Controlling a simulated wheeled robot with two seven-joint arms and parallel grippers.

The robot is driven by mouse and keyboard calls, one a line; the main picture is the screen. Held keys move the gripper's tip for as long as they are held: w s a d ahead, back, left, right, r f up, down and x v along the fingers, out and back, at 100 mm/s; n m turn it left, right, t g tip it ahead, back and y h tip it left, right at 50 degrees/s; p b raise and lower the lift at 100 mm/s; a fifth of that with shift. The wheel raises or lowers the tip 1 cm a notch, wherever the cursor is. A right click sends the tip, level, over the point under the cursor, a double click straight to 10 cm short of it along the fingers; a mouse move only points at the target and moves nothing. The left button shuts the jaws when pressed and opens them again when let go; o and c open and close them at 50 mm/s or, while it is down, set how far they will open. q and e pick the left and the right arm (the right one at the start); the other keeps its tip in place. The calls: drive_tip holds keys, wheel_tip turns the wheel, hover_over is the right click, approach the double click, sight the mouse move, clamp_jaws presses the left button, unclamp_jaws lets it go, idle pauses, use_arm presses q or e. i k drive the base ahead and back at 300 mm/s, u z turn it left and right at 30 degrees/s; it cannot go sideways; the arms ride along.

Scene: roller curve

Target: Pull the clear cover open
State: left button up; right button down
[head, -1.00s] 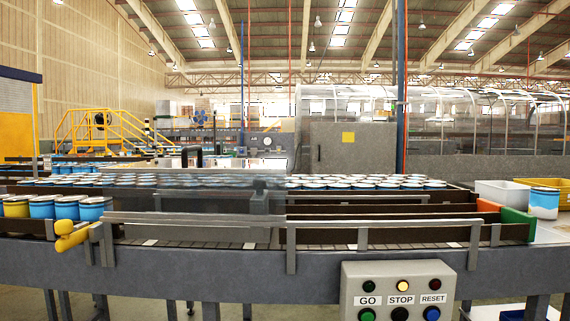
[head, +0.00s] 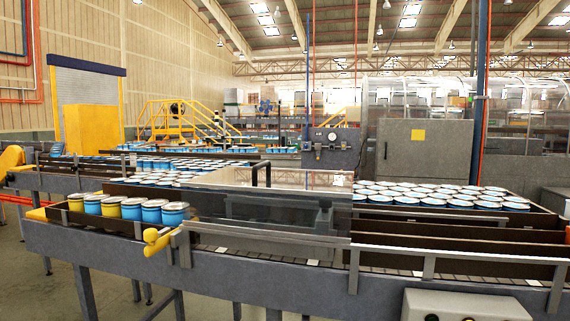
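The clear cover (head: 285,207) is a see-through, smoky panel over the middle of the conveyor line, between two groups of cans. A black upright handle (head: 261,174) stands at its far side. The cover appears to lie closed over the grey track section beneath it, though its edges are hard to make out. Neither of my grippers is in view.
Blue and yellow cans (head: 130,208) stand on the conveyor at left. More white-lidded cans (head: 440,195) crowd the right. A yellow-ended lever (head: 157,241) juts from the front rail. A control box (head: 465,305) hangs at the front right. A grey cabinet (head: 424,150) stands behind.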

sight(317, 183)
drive_tip(key=z, duration=0.1)
drive_tip(key=k, duration=0.45)
drive_tip(key=u, duration=1)
drive_tip(key=i, duration=1.75)
drive_tip(key=z, duration=0.85)
